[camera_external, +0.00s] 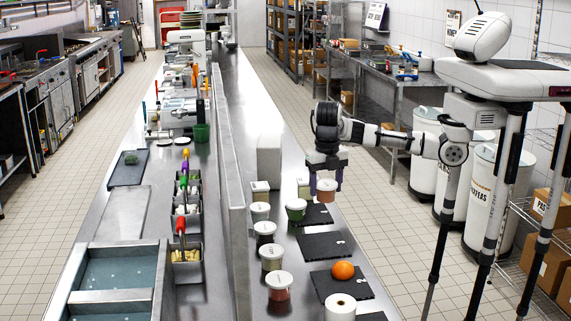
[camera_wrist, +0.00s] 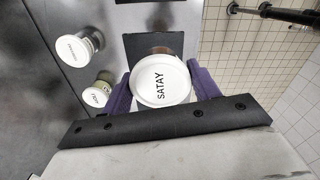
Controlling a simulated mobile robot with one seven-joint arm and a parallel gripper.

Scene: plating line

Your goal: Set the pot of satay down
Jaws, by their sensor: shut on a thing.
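The pot of satay (camera_external: 326,193) has a white lid and orange-brown contents. My gripper (camera_external: 326,182) points down and is shut on it, with one purple finger on each side. In the wrist view the lid, lettered SATAY (camera_wrist: 160,83), lies between the fingers and hides most of the pot. The pot appears held above the steel counter near a dark slate (camera_external: 314,214). A dark slate (camera_wrist: 152,45) also shows just beyond the pot in the wrist view. I cannot tell how high the pot is.
A green pot (camera_external: 296,212) stands close left of my gripper. Several white-lidded pots, including a red one (camera_external: 279,288), line the counter's left.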

